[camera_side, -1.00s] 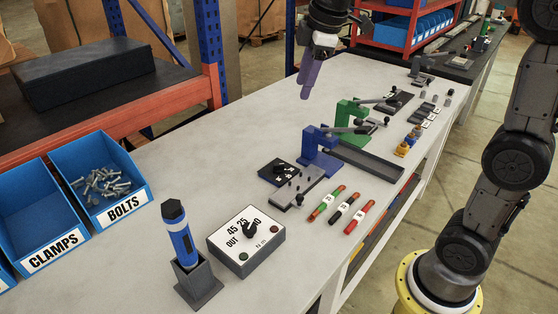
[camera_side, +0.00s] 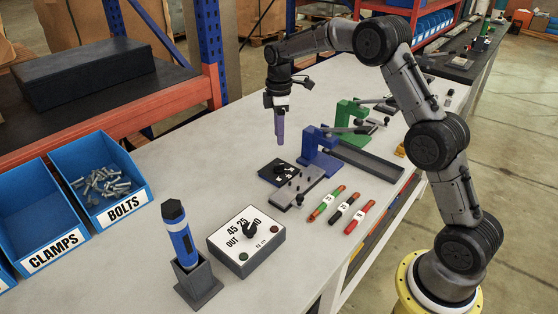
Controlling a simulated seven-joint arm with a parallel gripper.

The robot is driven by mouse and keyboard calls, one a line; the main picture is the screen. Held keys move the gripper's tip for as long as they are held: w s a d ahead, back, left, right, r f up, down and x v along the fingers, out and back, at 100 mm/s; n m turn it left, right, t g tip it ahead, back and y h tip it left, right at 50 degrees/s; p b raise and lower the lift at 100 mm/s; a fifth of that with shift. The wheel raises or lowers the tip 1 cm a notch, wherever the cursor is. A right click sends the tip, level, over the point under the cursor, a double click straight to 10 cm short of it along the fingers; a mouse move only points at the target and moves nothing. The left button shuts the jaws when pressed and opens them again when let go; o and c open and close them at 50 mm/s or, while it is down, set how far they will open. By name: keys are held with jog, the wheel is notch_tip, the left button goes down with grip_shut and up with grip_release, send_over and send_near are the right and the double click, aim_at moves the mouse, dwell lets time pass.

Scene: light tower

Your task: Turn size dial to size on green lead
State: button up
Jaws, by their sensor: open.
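The size dial is a small black plate with a dark knob (camera_side: 281,169) and small white marks, lying on the table beside the blue hand press (camera_side: 320,152). Its marks are too small to read. The green lead (camera_side: 325,206) has reddish ends and a white label. My gripper (camera_side: 280,143) has purple fingers pointing down. It is open and empty, above and slightly behind the dial, apart from it.
A black lead (camera_side: 344,207) and a red lead (camera_side: 360,217) lie beside the green one. A green press (camera_side: 350,115) stands behind the blue one. In front are a torque box (camera_side: 246,238) with a knob, a blue driver (camera_side: 180,238) in a stand, and bins of bolts (camera_side: 140,200).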

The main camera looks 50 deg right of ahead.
aim_at(279, 164)
notch_tip(279, 164, down, 10)
jog(key=shift+f, duration=0.15)
dwell(0.3)
grip_shut()
